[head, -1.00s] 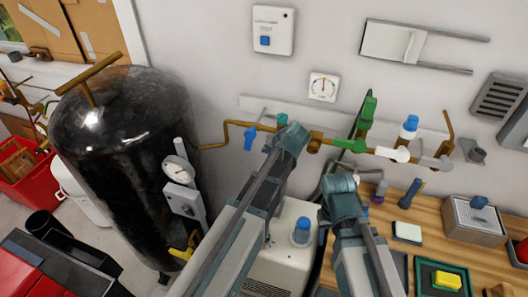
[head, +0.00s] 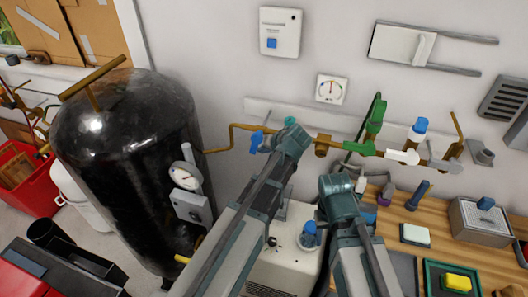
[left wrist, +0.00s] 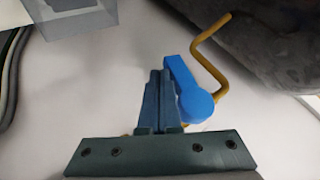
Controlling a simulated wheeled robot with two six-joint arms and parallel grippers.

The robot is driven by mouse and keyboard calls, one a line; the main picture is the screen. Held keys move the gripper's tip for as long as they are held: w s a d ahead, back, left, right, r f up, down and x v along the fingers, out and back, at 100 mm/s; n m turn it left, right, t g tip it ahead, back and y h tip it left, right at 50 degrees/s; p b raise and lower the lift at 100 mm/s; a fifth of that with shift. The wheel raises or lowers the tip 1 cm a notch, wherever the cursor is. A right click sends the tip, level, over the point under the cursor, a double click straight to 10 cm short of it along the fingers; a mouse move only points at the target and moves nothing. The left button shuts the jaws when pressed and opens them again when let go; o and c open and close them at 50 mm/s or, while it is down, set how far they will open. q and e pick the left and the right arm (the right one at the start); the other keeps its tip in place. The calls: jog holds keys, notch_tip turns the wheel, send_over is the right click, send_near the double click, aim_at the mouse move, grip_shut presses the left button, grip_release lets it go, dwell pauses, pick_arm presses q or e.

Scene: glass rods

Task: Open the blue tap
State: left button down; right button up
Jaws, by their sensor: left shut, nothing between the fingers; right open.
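The blue tap (head: 256,142) sits on the brass pipe on the wall in the head view. In the left wrist view the blue tap (left wrist: 192,95) has a round hub and a lever slanting up to the left. My left gripper (left wrist: 159,74) is shut and empty, its fingertips just left of the lever, very close to it; I cannot tell whether they touch. In the head view my left gripper (head: 268,143) is just right of the tap, its fingers mostly hidden by the wrist. My right gripper (head: 352,184) is over the bench edge, its fingers largely hidden.
A green tap (head: 375,116) and a white tap (head: 403,156) are further right on the pipe. A black tank (head: 125,150) stands left. A white box (head: 275,272) is below, with a wooden bench (head: 450,235) right.

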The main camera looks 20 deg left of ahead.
aim_at(251, 149)
pick_arm(q)
jog(key=a+m+t+y+b, duration=0.1)
jog(key=y+b, duration=0.2)
jog(key=b, duration=0.3)
jog(key=a+m+t+y+b, duration=0.1)
jog(key=a+y+b, duration=0.1)
jog(key=y+b, duration=0.2)
jog(key=a+f+m+t+y+b, duration=0.1)
jog(key=y+b, duration=0.3)
jog(key=b, duration=0.6)
jog(key=shift+a+m, duration=0.35)
jog(key=shift+m, duration=0.15)
jog(key=shift+w+a+r+m+t+y+b, duration=0.1)
jog(key=shift+a+r+m+t+y+b, duration=0.25)
jog(key=shift+r+t+b, duration=0.25)
